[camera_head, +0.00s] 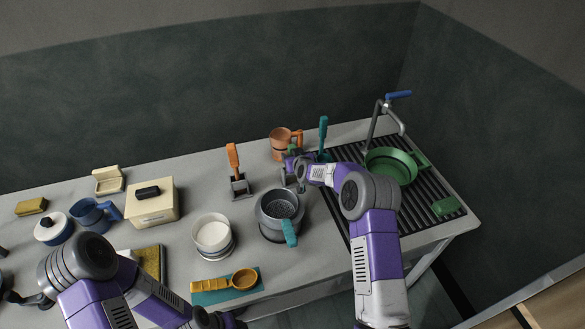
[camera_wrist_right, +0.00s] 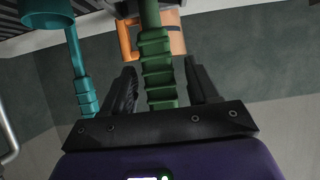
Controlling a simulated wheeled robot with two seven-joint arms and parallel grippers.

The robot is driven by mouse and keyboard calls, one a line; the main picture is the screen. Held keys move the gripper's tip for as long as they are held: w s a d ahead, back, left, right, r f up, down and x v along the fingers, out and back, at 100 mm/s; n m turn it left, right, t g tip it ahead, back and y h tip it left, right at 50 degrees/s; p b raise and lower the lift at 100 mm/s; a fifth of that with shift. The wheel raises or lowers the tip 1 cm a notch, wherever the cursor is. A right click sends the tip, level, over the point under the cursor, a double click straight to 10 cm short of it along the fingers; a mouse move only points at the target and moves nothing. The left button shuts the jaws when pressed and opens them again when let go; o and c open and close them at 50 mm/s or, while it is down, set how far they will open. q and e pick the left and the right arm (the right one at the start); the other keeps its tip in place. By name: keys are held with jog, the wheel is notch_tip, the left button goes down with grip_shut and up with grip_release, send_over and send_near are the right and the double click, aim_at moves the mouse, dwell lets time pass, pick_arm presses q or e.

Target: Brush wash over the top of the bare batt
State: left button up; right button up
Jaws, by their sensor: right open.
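My right gripper (camera_head: 290,172) is open at the back of the table. In the right wrist view, a green ribbed handle (camera_wrist_right: 158,75) stands between its two spread fingers (camera_wrist_right: 160,92), with gaps on both sides. What is at the handle's far end is cut off at the top edge; in the head view my gripper mostly hides it. A white round bowl (camera_head: 212,232) with pale contents stands front centre. I cannot tell for certain which thing is the bare batt. My left arm comes in at the bottom left; its fingertips are out of view.
A teal-handled tool (camera_head: 323,132) and an orange mug (camera_head: 281,145) stand close to my right gripper. An orange-handled tool (camera_head: 233,160) stands left of it. A grey pot (camera_head: 272,222) is in front. A green basin (camera_head: 391,165) sits on the slatted rack at right.

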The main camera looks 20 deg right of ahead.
aim_at(293, 147)
jog(key=shift+b, duration=0.4)
dwell(0.3)
grip_shut()
jog(key=shift+r, duration=0.2)
jog(key=shift+r+p, duration=0.45)
jog(key=shift+r, duration=0.4)
jog(key=shift+r+p, duration=1.25)
jog(key=shift+r, duration=1.25)
